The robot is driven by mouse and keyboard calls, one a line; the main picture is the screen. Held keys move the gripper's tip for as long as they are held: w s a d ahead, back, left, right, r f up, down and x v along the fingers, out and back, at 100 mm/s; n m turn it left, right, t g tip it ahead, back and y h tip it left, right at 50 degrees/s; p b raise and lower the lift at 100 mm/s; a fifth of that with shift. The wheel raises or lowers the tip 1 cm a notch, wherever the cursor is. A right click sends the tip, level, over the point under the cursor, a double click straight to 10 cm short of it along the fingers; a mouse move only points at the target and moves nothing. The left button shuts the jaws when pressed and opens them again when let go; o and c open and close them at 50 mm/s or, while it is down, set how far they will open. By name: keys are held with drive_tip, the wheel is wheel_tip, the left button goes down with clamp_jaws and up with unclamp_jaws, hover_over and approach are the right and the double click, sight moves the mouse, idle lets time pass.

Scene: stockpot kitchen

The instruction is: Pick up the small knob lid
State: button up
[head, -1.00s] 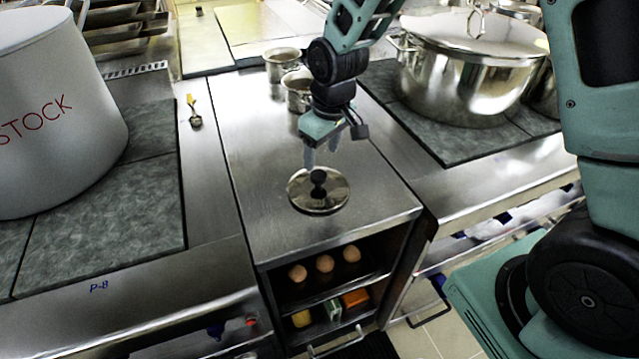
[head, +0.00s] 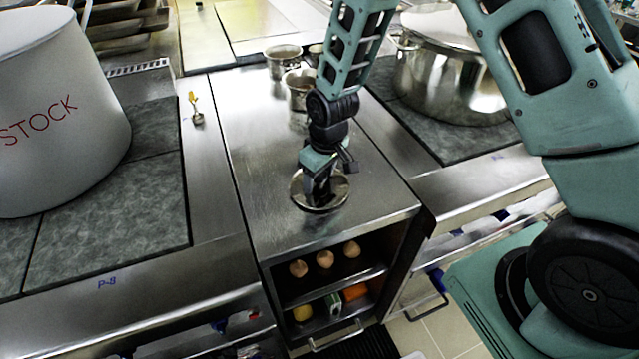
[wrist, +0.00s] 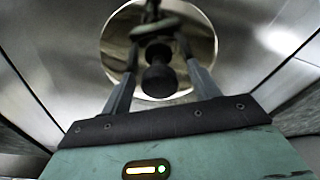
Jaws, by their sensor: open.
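The small knob lid (head: 333,200) is a shiny round metal disc lying flat on the steel counter between the two hobs. In the wrist view the lid (wrist: 116,50) shows its dark knob (wrist: 158,78) standing up in the middle. My gripper (head: 318,197) is over the lid and hides its knob in the head view. In the wrist view my gripper (wrist: 156,45) is open, with one finger on each side of the knob. I cannot tell whether either finger touches the knob.
Small metal pots (head: 298,88) stand farther back on the same counter. A large STOCK pot (head: 60,130) stands on the left hob and a lidded steel pot (head: 440,85) on the right. Eggs (head: 325,259) sit on a shelf below. The counter in front of the lid is clear.

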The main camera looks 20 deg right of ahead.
drive_tip(key=c, duration=1.1)
drive_tip(key=shift+r, duration=0.15)
